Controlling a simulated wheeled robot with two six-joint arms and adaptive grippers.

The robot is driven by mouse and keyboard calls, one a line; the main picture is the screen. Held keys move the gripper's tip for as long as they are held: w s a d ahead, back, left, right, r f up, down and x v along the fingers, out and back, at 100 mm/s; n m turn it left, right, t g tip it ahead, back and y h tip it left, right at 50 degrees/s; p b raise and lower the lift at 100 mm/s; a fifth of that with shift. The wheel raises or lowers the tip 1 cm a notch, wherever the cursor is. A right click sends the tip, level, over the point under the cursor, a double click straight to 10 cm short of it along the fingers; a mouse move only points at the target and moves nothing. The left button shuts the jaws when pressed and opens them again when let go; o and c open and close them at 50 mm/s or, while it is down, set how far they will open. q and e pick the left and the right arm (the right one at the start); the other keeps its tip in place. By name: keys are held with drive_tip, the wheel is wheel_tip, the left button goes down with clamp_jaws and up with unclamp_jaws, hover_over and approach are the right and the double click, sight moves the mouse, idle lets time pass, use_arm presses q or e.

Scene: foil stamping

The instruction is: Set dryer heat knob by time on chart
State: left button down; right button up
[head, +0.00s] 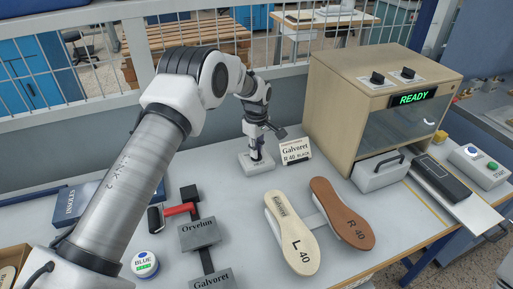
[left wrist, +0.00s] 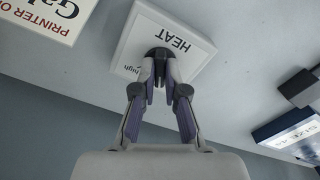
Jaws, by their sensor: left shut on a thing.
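A white heat box (head: 254,164) marked HEAT stands on the bench near the back wall. It also shows in the left wrist view (left wrist: 194,65), with the word "high" by its black knob (left wrist: 159,52). My left gripper (head: 262,127) reaches down over the box. In the left wrist view its fingertips (left wrist: 160,70) are closed on the knob and hide part of it and the scale. The knob's pointer and setting cannot be read. My right gripper is out of view.
A wooden cabinet (head: 351,95) with a READY display stands at the back right. Two shoe-shaped pieces, a cream one (head: 292,236) and a brown one (head: 342,215), lie in front. Grey Orvelun (head: 199,234) and Galvoret (head: 211,281) blocks and a red-handled roller (head: 178,211) lie left.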

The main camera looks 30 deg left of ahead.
use_arm(q)
drive_tip(key=m, duration=0.5)
drive_tip(key=shift+s+f+p, duration=0.2)
drive_tip(key=shift+f+p, duration=0.05)
drive_tip(key=shift+p, duration=0.1)
idle(0.3)
drive_tip(key=c, duration=1.2)
unclamp_jaws()
drive_tip(key=shift+w, duration=0.15)
drive_tip(key=shift+r, duration=0.15)
drive_tip(key=shift+r, duration=0.35)
wheel_tip(320, 180, up, 11)
drive_tip(key=shift+w, duration=0.1)
